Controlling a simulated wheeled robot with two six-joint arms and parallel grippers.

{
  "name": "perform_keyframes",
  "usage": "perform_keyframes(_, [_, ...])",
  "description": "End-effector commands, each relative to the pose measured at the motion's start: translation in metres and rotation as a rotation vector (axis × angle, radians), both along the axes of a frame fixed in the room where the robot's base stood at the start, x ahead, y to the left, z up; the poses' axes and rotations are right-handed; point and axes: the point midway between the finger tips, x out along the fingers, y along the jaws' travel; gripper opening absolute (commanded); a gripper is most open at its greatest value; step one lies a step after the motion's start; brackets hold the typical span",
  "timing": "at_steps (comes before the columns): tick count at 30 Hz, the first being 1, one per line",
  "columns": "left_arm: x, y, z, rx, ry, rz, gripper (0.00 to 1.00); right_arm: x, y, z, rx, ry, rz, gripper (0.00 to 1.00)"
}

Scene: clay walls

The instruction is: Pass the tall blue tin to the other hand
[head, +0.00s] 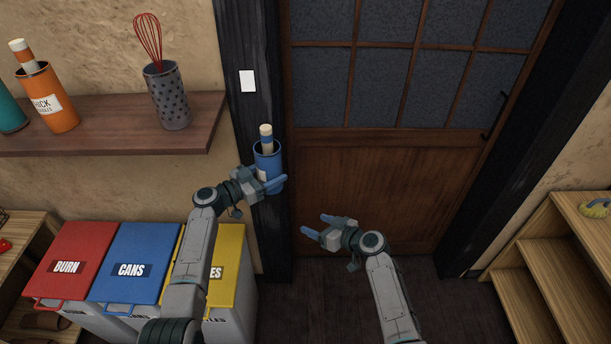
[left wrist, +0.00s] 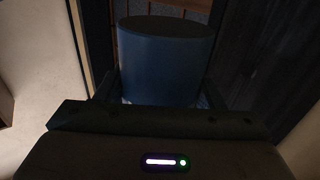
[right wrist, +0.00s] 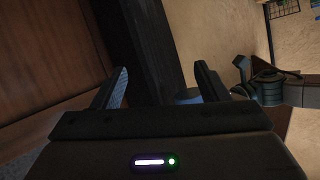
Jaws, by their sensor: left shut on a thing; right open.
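The tall blue tin (head: 267,157) is upright in the air in front of the dark post, with a cylindrical item in white, blue and tan (head: 266,138) standing out of its top. My left gripper (head: 272,183) is shut on the tin, its fingers around the lower part. In the left wrist view the tin (left wrist: 165,60) fills the space between the fingers. My right gripper (head: 318,225) is open and empty, lower and to the right of the tin, apart from it. In the right wrist view its open fingers (right wrist: 160,88) show, with a bit of blue between them near the right finger.
A wall shelf (head: 110,125) at left holds an orange tin (head: 60,108) and a dotted grey pot (head: 168,100) with a red whisk. Red, blue and yellow lidded bins (head: 130,262) stand below. A wooden stepped shelf (head: 545,265) is at right. The space before the door (head: 390,180) is free.

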Motion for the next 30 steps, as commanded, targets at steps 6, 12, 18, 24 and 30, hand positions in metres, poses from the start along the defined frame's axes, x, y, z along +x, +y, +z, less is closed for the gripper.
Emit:
perform_keyframes(6, [0.000, 0.000, 0.001, -0.001, -0.001, 0.000, 0.39, 0.026, 0.025, 0.111, 0.071, -0.248, 0.112, 0.68])
perform_keyframes(12, [0.000, 0.000, 0.000, -0.001, -0.001, 0.000, 0.39, 0.030, 0.035, 0.165, 0.104, -0.381, 0.171, 0.68])
perform_keyframes(18, [0.000, 0.000, 0.001, 0.000, -0.001, 0.000, 0.39, 0.035, 0.044, 0.179, 0.113, -0.415, 0.184, 0.68])
perform_keyframes(24, [0.000, 0.000, 0.001, 0.000, -0.001, 0.000, 0.39, 0.055, 0.070, 0.179, 0.115, -0.413, 0.184, 0.68])
perform_keyframes(30, [0.000, 0.000, 0.001, 0.000, -0.001, 0.000, 0.39, 0.079, 0.101, 0.178, 0.112, -0.411, 0.184, 0.68])
